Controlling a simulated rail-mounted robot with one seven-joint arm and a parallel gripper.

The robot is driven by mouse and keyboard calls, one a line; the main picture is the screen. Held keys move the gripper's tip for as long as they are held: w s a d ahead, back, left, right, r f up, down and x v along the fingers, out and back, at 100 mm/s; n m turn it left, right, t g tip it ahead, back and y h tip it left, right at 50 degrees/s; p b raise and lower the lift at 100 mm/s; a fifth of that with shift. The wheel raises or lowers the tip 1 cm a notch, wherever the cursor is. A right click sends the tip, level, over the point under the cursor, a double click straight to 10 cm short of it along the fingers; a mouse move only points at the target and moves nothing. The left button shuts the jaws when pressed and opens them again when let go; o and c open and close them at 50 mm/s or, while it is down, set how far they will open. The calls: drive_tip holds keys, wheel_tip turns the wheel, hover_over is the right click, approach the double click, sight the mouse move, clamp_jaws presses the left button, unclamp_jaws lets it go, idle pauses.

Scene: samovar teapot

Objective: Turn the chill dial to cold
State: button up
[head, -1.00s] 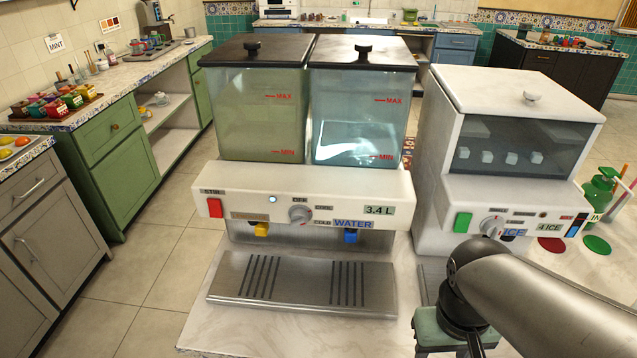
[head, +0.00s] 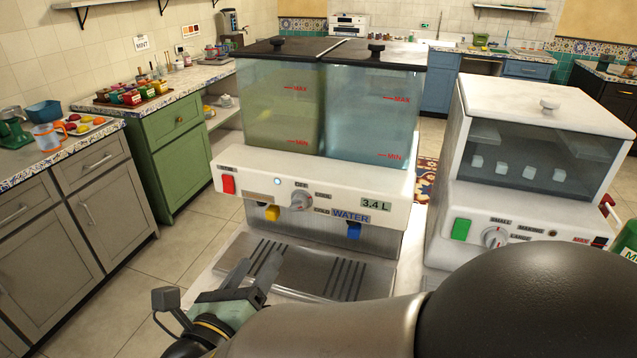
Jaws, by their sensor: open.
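The chill dial (head: 301,200) is a round grey-white knob on the white front panel of the two-tank drink dispenser (head: 390,188). Small labels surround it, with OFF above and COLD at its lower right. Its exact pointing is too small to tell. My gripper (head: 254,273) is open and empty in the head view. It appears over the left part of the metal drip tray (head: 352,278), below and left of the dial and apart from it. My arm hides the near edge of the tray.
Below the panel are a yellow tap (head: 272,213) and a blue tap (head: 353,231); a red switch (head: 228,184) is at its left. The ice machine (head: 540,120) stands close on the right with its own dial (head: 494,237). Counters with cups and jars line the left.

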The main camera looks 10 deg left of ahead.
sight(295, 208)
drive_tip(key=w, duration=0.5)
drive_tip(key=w+d+p, duration=0.1)
drive_tip(key=w, duration=0.4)
drive_tip(key=w+d, duration=0.1)
drive_tip(key=w, duration=0.5)
drive_tip(key=shift+d+p, duration=0.25)
drive_tip(key=shift+p, duration=0.1)
drive_tip(key=shift+s, duration=0.1)
drive_tip(key=c, duration=1)
